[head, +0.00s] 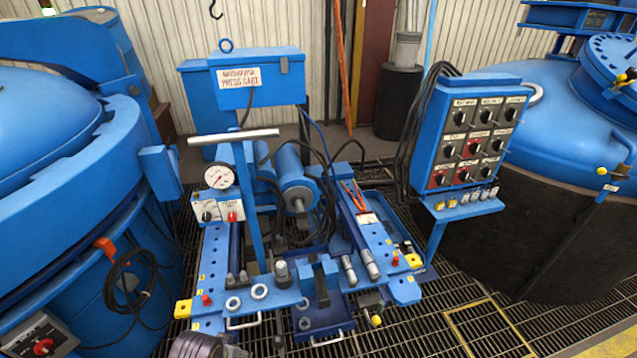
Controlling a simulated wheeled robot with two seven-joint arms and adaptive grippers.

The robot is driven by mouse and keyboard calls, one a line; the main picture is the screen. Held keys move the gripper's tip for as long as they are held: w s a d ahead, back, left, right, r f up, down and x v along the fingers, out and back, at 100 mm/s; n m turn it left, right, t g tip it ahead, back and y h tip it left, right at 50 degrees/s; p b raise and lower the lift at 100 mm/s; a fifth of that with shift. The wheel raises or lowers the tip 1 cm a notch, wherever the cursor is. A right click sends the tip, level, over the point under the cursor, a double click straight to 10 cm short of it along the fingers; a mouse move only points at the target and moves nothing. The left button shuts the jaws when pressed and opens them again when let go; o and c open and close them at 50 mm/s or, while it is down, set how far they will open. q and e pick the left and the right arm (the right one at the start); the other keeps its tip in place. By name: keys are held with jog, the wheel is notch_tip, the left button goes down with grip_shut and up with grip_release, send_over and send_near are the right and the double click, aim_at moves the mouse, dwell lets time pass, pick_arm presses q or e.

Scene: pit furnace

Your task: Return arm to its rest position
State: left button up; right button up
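Neither gripper can be made out in the head view, and no arm clearly reaches in from the left or right. A dark, ribbed, rounded part (196,346) is cut off by the bottom edge, left of centre. I cannot tell whether it belongs to my arm or to the cart. The blue press cart (258,80) stands in the middle, with a pressure gauge (219,176), a T-shaped handle and several small fittings on its front plate. No gripper is seen touching it.
A blue control panel (470,140) with several knobs stands right of the cart. Large blue furnace vessels flank it at left (60,120) and right (560,110). Black cable (135,280) hangs at the left. Open floor grating (440,325) lies at the front right.

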pick_arm(q)
jog(key=s+a+f+g, duration=0.1)
jog(key=s+f, duration=0.2)
jog(key=f, duration=1.1)
jog(key=s+a+f, duration=0.1)
jog(key=s+f, duration=0.1)
jog(key=f, duration=1.2)
jog(key=s+a+f, duration=0.2)
jog(key=s+f, duration=0.6)
jog(key=s, duration=0.2)
jog(key=s+a+f+g, duration=0.1)
jog(key=s+a+f, duration=0.2)
jog(key=s+f, duration=0.6)
jog(key=shift+s+m, duration=0.3)
jog(key=shift+s, duration=0.4)
pick_arm(e)
jog(key=shift+w, duration=0.15)
